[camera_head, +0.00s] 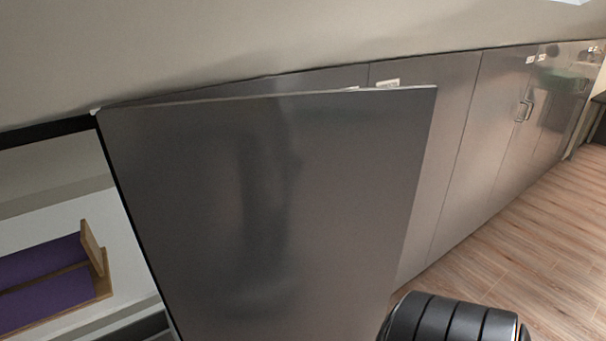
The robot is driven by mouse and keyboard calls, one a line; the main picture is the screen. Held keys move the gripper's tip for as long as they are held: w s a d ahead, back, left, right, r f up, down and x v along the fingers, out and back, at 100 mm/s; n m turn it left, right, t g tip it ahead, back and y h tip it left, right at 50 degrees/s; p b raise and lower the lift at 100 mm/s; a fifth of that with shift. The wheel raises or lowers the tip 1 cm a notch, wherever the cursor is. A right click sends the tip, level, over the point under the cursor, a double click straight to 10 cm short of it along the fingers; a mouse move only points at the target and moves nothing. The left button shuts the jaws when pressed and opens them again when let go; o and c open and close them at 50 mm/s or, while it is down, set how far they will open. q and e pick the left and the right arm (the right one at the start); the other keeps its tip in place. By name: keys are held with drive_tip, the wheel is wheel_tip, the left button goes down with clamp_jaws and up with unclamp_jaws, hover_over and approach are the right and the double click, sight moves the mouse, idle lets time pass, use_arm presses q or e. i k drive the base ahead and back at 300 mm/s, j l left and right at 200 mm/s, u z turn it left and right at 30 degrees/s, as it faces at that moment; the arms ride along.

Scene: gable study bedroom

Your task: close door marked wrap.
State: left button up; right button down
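A grey cabinet door (270,215) stands open in the middle of the head view. Its left edge is beside the cabinet opening, and its right edge stands out in front of the neighbouring closed fronts. No handle or readable marking shows on the face turned to me, so I cannot confirm that it is the one marked wrap. The open compartment (75,180) shows at the left, with a light interior. Neither gripper is in view. A black ringed part of my own arm shows at the bottom right, in front of the door's lower right corner.
A wooden tray with a purple lining (50,280) sits inside the compartment. The wooden floor (545,230) at the right is clear. A sloping ceiling hangs above.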

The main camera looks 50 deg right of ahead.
sight(283, 217)
drive_tip(key=k+l+u, duration=0.1)
drive_tip(key=u, duration=1.45)
drive_tip(key=k+l+u, duration=0.15)
drive_tip(key=k+l, duration=0.6)
drive_tip(key=k+l+u, duration=0.1)
drive_tip(key=k+l, duration=0.55)
drive_tip(key=k, duration=0.15)
